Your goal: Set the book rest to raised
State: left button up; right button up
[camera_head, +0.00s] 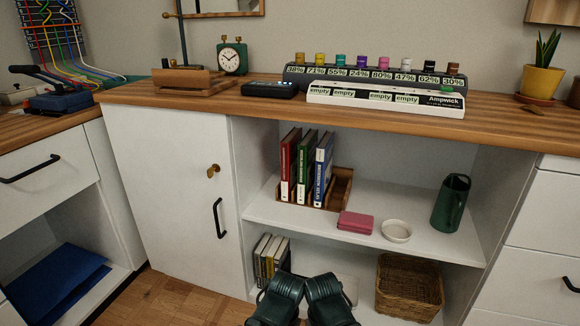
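No part is clearly marked as the book rest. A low wooden stand (188,82) with a thin dark upright post sits on the desk top at the back left; it may be the book rest, but I cannot tell its setting. A wooden book holder (343,183) on the upper shelf has red, green and blue books standing in its left part. My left gripper (279,298) and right gripper (329,298) are side by side at the bottom centre, in front of the lower shelf and apart from both wooden things. Their finger openings cannot be made out.
A green clock (232,57), a dark device (270,89) and a labelled rack (385,98) stand on the desk. A pink box (355,222), white dish (397,231) and green jug (451,203) share the upper shelf. A wicker basket (409,286) is below.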

aim_at(201, 79)
jog(key=i+l+u, duration=0.15)
jog(key=u, duration=0.2)
jog(key=i+l+u, duration=0.15)
jog(key=u, duration=0.15)
jog(key=i+l+u, duration=0.1)
jog(key=l+u, duration=0.25)
